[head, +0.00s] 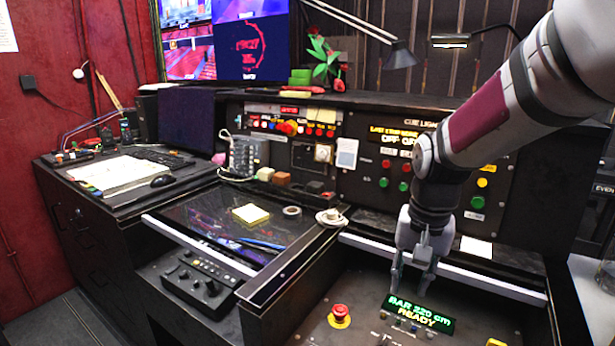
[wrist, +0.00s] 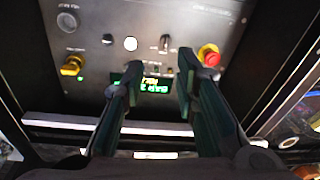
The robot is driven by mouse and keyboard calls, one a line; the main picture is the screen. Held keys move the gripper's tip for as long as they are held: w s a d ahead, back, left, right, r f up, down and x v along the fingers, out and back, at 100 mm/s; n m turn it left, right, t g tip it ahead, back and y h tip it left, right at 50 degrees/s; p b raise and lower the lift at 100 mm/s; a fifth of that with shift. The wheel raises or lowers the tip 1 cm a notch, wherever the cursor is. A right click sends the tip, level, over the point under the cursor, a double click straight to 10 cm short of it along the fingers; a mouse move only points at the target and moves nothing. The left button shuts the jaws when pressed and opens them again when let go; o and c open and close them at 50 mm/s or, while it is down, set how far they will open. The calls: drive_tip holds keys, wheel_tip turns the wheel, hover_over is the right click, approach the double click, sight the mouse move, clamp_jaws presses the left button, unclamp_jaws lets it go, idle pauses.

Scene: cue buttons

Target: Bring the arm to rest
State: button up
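My gripper (head: 411,284) hangs from my arm at the right of the head view, fingers pointing down. It is above the lower control panel (head: 375,299), near a green-lit display (head: 421,312) reading "BAR 220 cm READY". In the wrist view, the two dark fingers of my gripper (wrist: 159,68) are apart with nothing between them. The display (wrist: 155,85) shows partly between the fingers there. A red mushroom button (head: 340,314) lies left of the gripper in the head view; it also shows in the wrist view (wrist: 209,55). I cannot tell the exact height of the fingertips above the panel.
An upright cue panel (head: 376,195) with coloured buttons stands behind my gripper. A lamp (head: 400,55) reaches over the panel. A yellow knob (wrist: 72,65) shows in the wrist view.

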drive_tip(key=s+r+n+t+p, duration=0.1)
drive_tip(key=s+r+p, duration=0.1)
drive_tip(key=s+r, duration=0.3)
drive_tip(key=s+r+n+t+p, duration=0.1)
drive_tip(key=s+r, duration=0.4)
drive_tip(key=s, duration=0.7)
drive_tip(key=s+r+n+t+p, duration=0.1)
drive_tip(key=s+r+n+p, duration=0.2)
drive_tip(key=s, duration=0.6)
wheel_tip(320, 180, up, 3)
drive_tip(key=shift+r+p, duration=0.1)
drive_tip(key=shift+p, duration=0.9)
drive_tip(key=shift+s, duration=0.15)
